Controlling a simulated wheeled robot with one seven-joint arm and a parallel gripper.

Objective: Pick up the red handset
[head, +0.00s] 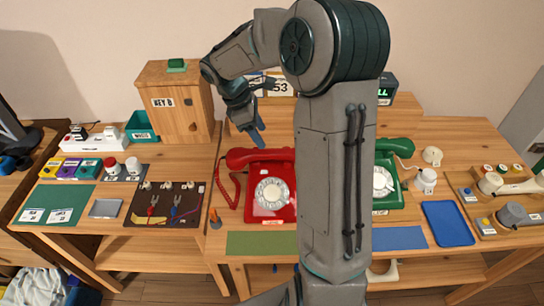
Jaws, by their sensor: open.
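The red dial phone (275,196) stands on the wooden table just left of my arm, with a pale round dial on its front. The red handset (243,156) lies across the top of the phone, its left end showing. The handset's right part is partly hidden behind my arm. A coiled red cord hangs at the phone's left side. My gripper (257,137) is above and behind the handset's left part, with its blue-grey fingers pointing down. It is open and I see nothing in it. Whether the fingertips touch the handset cannot be told.
A green phone (385,186) stands right of my arm, partly hidden by it. A wooden box (180,118) marked KEY B stands at the back left. A green mat (258,243) lies in front of the red phone. A blue tray (447,223) lies to the right.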

